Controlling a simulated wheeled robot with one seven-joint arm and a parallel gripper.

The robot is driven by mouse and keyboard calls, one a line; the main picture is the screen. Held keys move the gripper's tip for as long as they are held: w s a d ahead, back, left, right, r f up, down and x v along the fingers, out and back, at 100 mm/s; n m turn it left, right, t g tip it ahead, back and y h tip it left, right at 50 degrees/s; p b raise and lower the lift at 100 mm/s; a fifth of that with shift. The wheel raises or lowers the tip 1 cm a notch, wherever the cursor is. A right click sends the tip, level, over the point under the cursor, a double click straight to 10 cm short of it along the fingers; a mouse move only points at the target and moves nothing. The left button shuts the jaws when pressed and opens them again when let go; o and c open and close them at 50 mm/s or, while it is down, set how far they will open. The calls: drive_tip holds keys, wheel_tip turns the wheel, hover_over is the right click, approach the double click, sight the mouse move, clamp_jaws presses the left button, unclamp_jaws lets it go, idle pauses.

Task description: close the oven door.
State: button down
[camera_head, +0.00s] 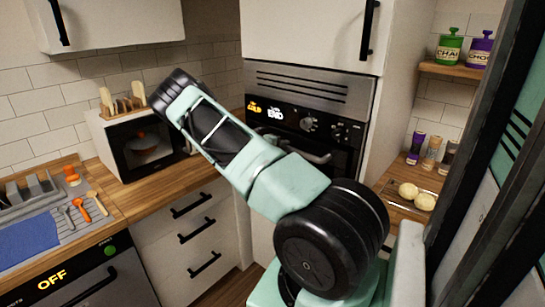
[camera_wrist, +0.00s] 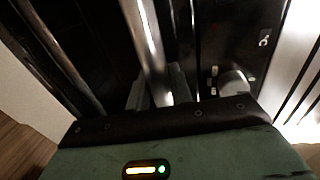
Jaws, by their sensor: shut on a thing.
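The built-in oven shows in the head view with a steel vent strip, a lit control panel (camera_head: 300,118) and a dark front. Its door handle (camera_head: 318,157) is a metal bar, partly hidden behind my arm. In the wrist view, the handle bar (camera_wrist: 147,35) runs between the fingers of my gripper (camera_wrist: 160,90), which is shut on it. The oven's control panel (camera_wrist: 225,45) with a knob lies to the right of the bar there. My gripper is hidden in the head view. My arm covers most of the oven door, so how far it stands open is unclear.
A microwave (camera_head: 140,145) stands on the wooden counter left of the oven, with a wooden rack on top. White drawers (camera_head: 190,235) are below. Shelves (camera_head: 455,70) with jars are at the right. A dark-framed panel (camera_head: 490,130) stands close at the right edge.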

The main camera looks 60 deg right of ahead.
drive_tip(key=x, duration=0.2)
drive_tip(key=shift+d+r, duration=0.25)
drive_tip(key=shift+d, duration=0.2)
drive_tip(key=shift+s, duration=0.1)
drive_tip(key=c, duration=1.5)
unclamp_jaws()
drive_tip(key=shift+c, duration=0.2)
drive_tip(key=shift+o, duration=1.3)
drive_tip(key=shift+d, duration=0.2)
drive_tip(key=shift+a, duration=0.1)
drive_tip(key=b+v, duration=0.5)
drive_tip(key=v, duration=1.2)
drive_tip(key=shift+a, duration=0.2)
